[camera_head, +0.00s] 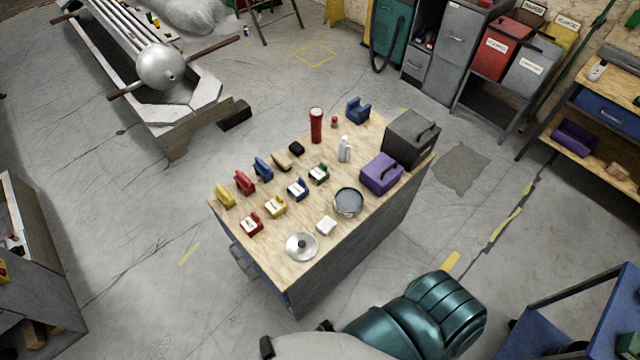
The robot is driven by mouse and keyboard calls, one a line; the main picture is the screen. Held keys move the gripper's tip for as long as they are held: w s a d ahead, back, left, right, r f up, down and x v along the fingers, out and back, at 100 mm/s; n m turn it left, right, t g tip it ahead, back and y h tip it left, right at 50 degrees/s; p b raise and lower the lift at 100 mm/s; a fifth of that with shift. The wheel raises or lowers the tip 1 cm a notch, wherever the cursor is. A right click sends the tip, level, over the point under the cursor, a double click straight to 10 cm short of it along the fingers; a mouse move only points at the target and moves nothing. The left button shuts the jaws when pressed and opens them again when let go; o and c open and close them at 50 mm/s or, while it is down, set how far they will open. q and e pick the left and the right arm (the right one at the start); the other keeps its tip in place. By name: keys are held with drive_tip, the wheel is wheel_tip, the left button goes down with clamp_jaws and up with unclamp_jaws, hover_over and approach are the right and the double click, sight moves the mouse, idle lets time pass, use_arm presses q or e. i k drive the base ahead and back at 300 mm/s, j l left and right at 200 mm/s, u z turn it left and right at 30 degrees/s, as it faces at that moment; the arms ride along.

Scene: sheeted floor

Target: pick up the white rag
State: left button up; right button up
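A small white folded cloth, which looks like the white rag (326,225), lies on the wooden top of the workbench (345,248), near its front edge. It sits between a round metal lid (301,246) and a grey round pot (348,202). Nothing touches the rag from above. Teal and pale grey parts of my own body show at the bottom edge, in front of the bench and apart from the rag. I can make out neither gripper's fingers in the head view.
A purple box (381,173), a dark grey toolbox (411,137), a white bottle (344,149) and a red flashlight (316,125) stand behind the rag. Several small coloured items fill the bench's left side. A blue cart (575,315) stands at lower right.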

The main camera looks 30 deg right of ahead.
sight(326, 225)
drive_tip(key=i+l+z, duration=0.15)
drive_tip(key=z, duration=1)
